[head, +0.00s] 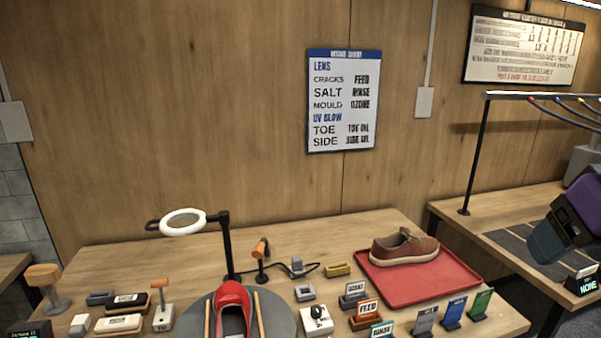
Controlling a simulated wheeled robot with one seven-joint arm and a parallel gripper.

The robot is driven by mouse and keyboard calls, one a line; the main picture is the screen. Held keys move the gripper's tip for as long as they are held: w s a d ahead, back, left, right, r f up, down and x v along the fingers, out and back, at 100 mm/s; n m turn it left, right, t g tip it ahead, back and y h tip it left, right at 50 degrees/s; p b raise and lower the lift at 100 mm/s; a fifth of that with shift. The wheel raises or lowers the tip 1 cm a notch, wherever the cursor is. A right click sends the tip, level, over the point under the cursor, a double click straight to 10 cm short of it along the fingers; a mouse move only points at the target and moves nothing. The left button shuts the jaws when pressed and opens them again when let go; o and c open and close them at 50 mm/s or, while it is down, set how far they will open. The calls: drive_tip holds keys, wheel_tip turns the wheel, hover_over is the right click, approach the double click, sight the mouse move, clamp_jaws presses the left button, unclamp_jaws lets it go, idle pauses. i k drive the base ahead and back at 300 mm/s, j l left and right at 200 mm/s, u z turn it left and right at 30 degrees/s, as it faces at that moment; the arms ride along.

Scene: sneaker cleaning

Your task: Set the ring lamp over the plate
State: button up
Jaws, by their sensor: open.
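The ring lamp has a white ring head (183,222) on a dark jointed arm, carried by a black post (227,250) behind the plate. Its head points to the left of the post, above the bench and off to the left of the plate in the head view. The plate (281,318) is a round grey disc at the bottom edge, partly cut off. A red shoe (233,298) rests on it between two wooden strips. My gripper is not in view.
An orange-handled tool (261,250) stands right of the post. A red tray (405,285) holds a brown sneaker (404,247). Brushes, blocks and small signs crowd the front. A purple and dark blue object (565,228) is at the right bench. The back left bench is clear.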

sight(223, 217)
drive_tip(key=u, duration=1.25)
drive_tip(key=i+j+z, duration=0.15)
drive_tip(key=j, duration=0.35)
drive_tip(key=i+j+z, duration=0.1)
drive_tip(key=j, duration=0.4)
drive_tip(key=i+j+z, duration=0.15)
drive_tip(key=j, duration=0.4)
drive_tip(key=i+j+z, duration=0.1)
drive_tip(key=i+j, duration=0.15)
drive_tip(key=j, duration=0.3)
drive_tip(key=i+j+z, duration=0.15)
drive_tip(key=j, duration=0.4)
drive_tip(key=j+z, duration=0.15)
drive_tip(key=j, duration=0.4)
